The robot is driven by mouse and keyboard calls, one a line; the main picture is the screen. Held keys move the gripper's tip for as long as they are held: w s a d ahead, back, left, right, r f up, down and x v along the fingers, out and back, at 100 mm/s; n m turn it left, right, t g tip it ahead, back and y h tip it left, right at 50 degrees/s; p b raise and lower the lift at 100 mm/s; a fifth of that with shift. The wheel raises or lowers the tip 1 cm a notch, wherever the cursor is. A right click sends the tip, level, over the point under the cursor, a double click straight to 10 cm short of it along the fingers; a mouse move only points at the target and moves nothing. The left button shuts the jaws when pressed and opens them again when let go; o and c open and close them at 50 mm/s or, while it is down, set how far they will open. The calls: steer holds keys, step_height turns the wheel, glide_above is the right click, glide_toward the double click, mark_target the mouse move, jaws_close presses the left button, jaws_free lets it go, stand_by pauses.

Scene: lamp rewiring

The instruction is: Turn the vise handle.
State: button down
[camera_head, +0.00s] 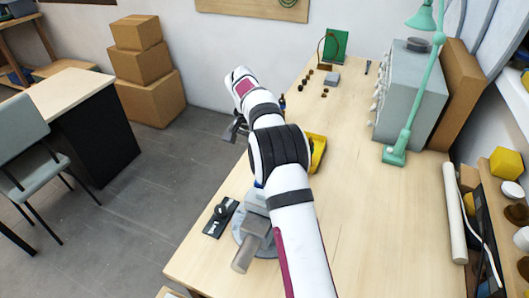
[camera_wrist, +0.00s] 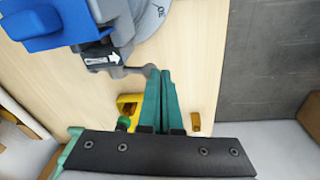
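The vise, with a grey round base, stands near the front left of the bench and is partly behind my arm in the head view (camera_head: 243,258). In the wrist view its blue body (camera_wrist: 45,25) and grey parts fill the top left. A short grey bar with a rounded end, apparently the vise handle (camera_wrist: 150,71), points toward my fingertips. My gripper (camera_wrist: 161,72) has green fingers side by side, shut with nothing seen between them. The left tip overlaps the bar's end; whether they touch I cannot tell. In the head view my gripper (camera_head: 237,129) is by the bench's left edge.
A yellow object (camera_head: 318,152) lies on the bench beyond my arm. A black plate with a knob (camera_head: 220,216) lies beside the vise. A green lamp (camera_head: 397,155) and grey cabinet (camera_head: 412,95) stand at the right. The bench's middle right is clear.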

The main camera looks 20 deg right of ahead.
steer(key=shift+w+a+f+g+h, duration=0.15)
steer(key=shift+w+a+f, duration=0.05)
steer(key=shift+f, duration=0.35)
steer(key=shift+w+a+f+g+h, duration=0.15)
steer(key=shift+w+f+g+h, duration=0.05)
steer(key=shift+f, duration=0.35)
steer(key=shift+w+a+f+g+h, duration=0.15)
steer(key=shift+w+a+f, duration=0.05)
steer(key=shift+f, duration=0.35)
steer(key=shift+r, duration=0.1)
steer(key=s+d+r, duration=0.8)
steer(key=d+r, duration=0.1)
steer(key=r, duration=0.2)
steer(key=a+r+n+t+y, duration=0.2)
steer(key=a+r+t+y, duration=0.1)
steer(key=a+t+y, duration=0.15)
steer(key=w+x, duration=0.1)
steer(key=x, duration=1.1)
steer(key=shift+f+t+h, duration=0.3)
steer(key=shift+t+h, duration=0.15)
